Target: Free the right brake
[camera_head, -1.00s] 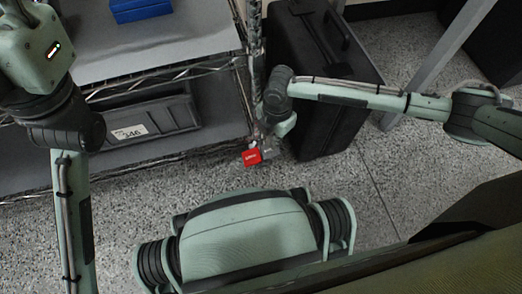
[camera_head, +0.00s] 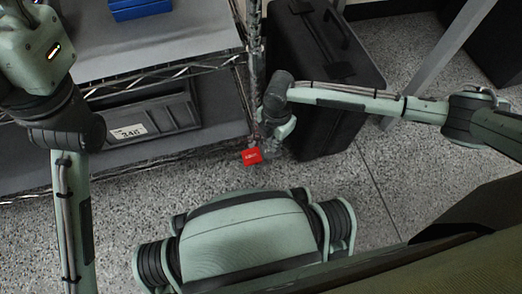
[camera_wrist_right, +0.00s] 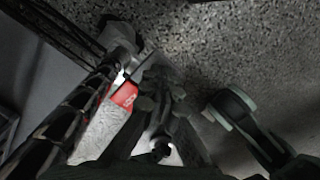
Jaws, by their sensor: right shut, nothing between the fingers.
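The red brake tab (camera_head: 252,156) is at the foot of the wire shelf's right post, low over the floor. It also shows in the right wrist view, left of centre (camera_wrist_right: 124,95), beside the post. Pale lettering is on it. My right gripper (camera_wrist_right: 158,88) is shut and empty, close beside the tab; I cannot tell whether they touch. In the head view, the right wrist hangs down just right of the post and mostly hides its fingers. My left arm runs down the left edge, but its gripper is out of view.
The wire shelf (camera_head: 170,72) fills the upper left, with a blue box (camera_head: 140,8) above and a labelled dark bin (camera_head: 150,117) below. A black case (camera_head: 325,60) stands close behind my right arm. Speckled floor (camera_head: 370,200) is open in front.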

